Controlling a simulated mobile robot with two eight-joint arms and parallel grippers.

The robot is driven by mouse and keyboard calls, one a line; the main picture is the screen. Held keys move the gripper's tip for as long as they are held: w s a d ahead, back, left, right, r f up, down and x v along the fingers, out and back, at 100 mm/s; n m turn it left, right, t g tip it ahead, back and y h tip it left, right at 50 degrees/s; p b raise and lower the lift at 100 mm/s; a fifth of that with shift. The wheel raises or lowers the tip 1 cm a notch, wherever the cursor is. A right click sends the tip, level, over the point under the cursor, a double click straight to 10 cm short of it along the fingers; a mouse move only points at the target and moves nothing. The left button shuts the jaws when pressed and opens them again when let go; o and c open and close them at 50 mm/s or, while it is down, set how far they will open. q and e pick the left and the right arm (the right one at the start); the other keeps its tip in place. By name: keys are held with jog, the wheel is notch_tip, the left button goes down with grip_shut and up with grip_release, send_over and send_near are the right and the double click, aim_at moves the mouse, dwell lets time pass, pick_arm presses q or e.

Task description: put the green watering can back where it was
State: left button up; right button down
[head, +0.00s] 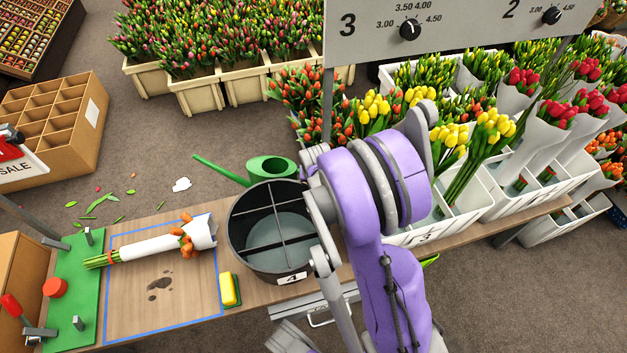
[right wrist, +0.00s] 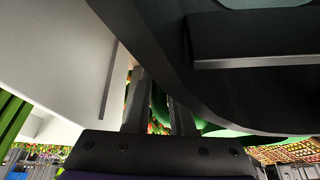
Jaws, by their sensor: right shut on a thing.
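The green watering can (head: 272,168) shows in the head view just behind the black bucket marked 4 (head: 240,235), its long spout pointing left. The bucket hides its lower part, so I cannot tell whether it rests on anything. My right arm comes in from the lower right and covers the can's right side. In the right wrist view, the fingers of my right gripper (right wrist: 165,105) are shut on the can, with a green part of it (right wrist: 212,130) beside them; the grip itself is mostly hidden. A large dark surface fills the upper right there. My left gripper is in neither view.
A wrapped tulip bunch (head: 160,246) lies on the wooden bench (head: 190,290), left of the bucket. A yellow sponge (head: 230,289) lies close beside the bucket. White crates (head: 480,205) of tulips stand right of my arm. A green board (head: 78,275) is at left.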

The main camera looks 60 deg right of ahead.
jog(key=shift+f, duration=0.2)
jog(key=c, duration=0.8)
grip_release()
jog(key=shift+r, duration=0.1)
jog(key=shift+o, duration=0.2)
jog(key=shift+r, duration=0.1)
jog(key=shift+r, duration=0.3)
jog(key=p+v, duration=0.4)
jog(key=v, duration=0.8)
jog(key=s+a+r+n+y, duration=0.1)
jog(key=s+a+n, duration=0.1)
jog(key=a, duration=0.7)
jog(key=s+a+r+n+t+y, duration=0.1)
jog(key=a+n, duration=0.4)
jog(key=a, duration=0.5)
jog(key=s+a+r+n+y, duration=0.1)
jog(key=s+a+n, duration=0.2)
jog(key=a, duration=0.6)
jog(key=shift+s+a+n+t+y, duration=0.15)
jog(key=shift+s+n+t+y, duration=0.2)
jog(key=shift+s, duration=0.2)
